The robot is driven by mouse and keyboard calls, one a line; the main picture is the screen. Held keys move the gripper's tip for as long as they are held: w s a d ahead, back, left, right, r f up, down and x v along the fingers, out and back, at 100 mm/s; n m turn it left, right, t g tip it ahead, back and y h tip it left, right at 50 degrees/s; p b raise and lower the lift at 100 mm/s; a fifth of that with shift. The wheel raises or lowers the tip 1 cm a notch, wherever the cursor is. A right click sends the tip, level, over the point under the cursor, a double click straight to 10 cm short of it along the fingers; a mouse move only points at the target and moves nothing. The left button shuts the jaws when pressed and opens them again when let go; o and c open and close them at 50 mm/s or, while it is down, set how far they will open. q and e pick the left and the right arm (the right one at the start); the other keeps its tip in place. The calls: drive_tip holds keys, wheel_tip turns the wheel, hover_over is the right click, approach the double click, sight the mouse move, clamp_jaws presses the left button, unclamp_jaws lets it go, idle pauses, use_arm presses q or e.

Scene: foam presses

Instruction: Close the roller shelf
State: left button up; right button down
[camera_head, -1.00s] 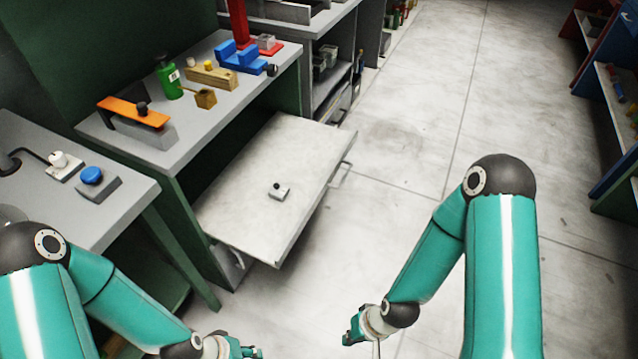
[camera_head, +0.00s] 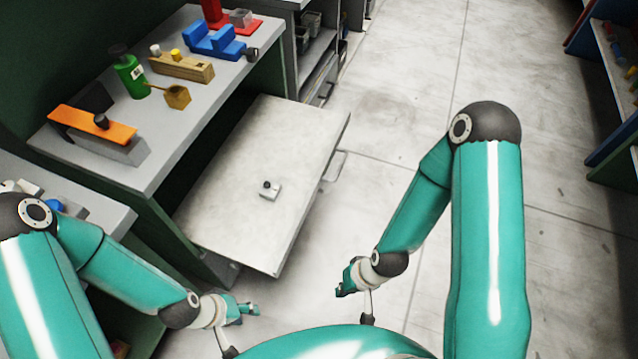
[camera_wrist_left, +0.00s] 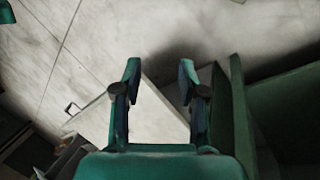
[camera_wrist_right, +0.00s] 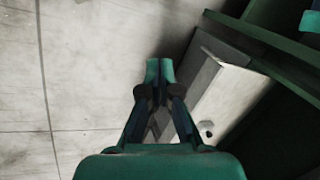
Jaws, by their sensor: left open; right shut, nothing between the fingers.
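The roller shelf (camera_head: 225,190) is a pale flat board pulled out from under the green workbench, with a small grey block with a dark knob (camera_head: 270,189) on it. Its metal handle (camera_head: 334,166) is on the front edge, facing the aisle. My left gripper (camera_head: 247,309) is open and empty, below the near end of the shelf and apart from it. The shelf also shows between its fingers in the left wrist view (camera_wrist_left: 160,120). My right gripper (camera_head: 341,292) is shut and empty, over the floor to the right of the shelf's near corner. The shelf also shows in the right wrist view (camera_wrist_right: 222,100).
The workbench top (camera_head: 150,170) holds an orange-topped tool (camera_head: 95,122), a green bottle (camera_head: 131,75), wooden pieces and a blue vise (camera_head: 215,42). Another bench stands at the near left. The floor (camera_head: 400,130) right of the shelf is clear; shelving stands at far right.

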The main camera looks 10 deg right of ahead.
use_arm(q)
drive_tip(key=shift+w+d, duration=0.1)
drive_tip(key=shift+d, duration=0.05)
drive_tip(key=o, duration=0.3)
use_arm(e)
drive_tip(key=m+t+y+b, duration=1.05)
drive_tip(key=m+b, duration=1.25)
drive_tip(key=b, duration=0.4)
approach(316, 187)
use_arm(q)
wheel_tip(316, 187, down, 29)
drive_tip(key=b, duration=0.2)
use_arm(e)
drive_tip(key=shift+g, duration=0.35)
drive_tip(key=x, duration=0.7)
drive_tip(key=shift+w, duration=0.35)
